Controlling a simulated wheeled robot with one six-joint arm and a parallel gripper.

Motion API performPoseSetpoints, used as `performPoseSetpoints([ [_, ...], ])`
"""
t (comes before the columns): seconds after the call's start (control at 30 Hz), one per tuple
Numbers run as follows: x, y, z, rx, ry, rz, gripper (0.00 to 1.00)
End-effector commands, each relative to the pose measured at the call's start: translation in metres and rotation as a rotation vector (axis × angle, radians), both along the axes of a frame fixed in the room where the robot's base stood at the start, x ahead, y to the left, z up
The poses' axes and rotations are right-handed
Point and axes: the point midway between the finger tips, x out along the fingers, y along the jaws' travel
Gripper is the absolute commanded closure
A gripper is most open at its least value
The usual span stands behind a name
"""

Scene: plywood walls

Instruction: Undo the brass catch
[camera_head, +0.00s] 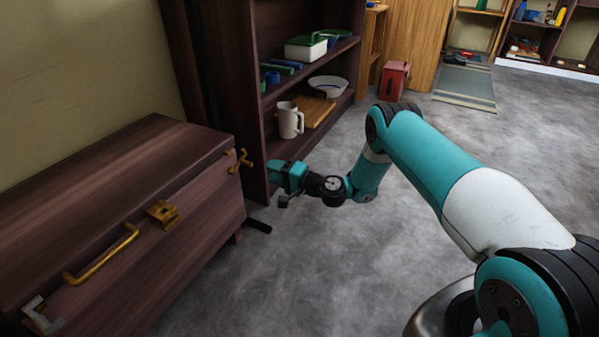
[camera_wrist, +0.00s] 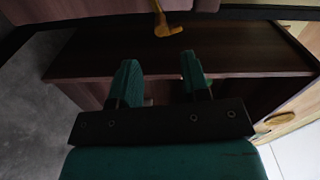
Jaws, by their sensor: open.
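A dark wooden chest (camera_head: 110,250) stands at the left. Its front carries a blocky brass fitting (camera_head: 162,213) near the lid edge and a brass lever-like fitting (camera_head: 240,160) at the right end. I cannot tell for certain which of these is the catch. My gripper (camera_head: 287,178) is in the air to the right of the chest, apart from both fittings. In the wrist view my gripper (camera_wrist: 161,72) shows two separated teal fingers with nothing between them. A brass piece (camera_wrist: 162,24) lies beyond the fingertips, at the top; its far end is cut off.
A brass bar handle (camera_head: 100,255) and a silver corner fitting (camera_head: 42,315) are on the chest. A dark shelf (camera_head: 262,120) beyond holds a white mug (camera_head: 290,120), bowl and boxes. A red box (camera_head: 395,80) stands farther back. Grey floor (camera_head: 270,270) before the chest is clear.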

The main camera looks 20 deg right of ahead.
Motion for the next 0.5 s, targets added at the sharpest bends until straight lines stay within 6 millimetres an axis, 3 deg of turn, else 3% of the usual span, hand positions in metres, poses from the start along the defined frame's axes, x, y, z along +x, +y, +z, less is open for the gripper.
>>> performPoseSetpoints([
  [0.03, -0.007, -0.006, 0.008, 0.003, 0.005, -0.001, 0.58],
  [0.27, -0.027, -0.021, 0.008, 0.001, 0.003, -0.002, 0.58],
  [0.5, -0.030, -0.029, 0.007, 0.001, -0.002, 0.000, 0.58],
])
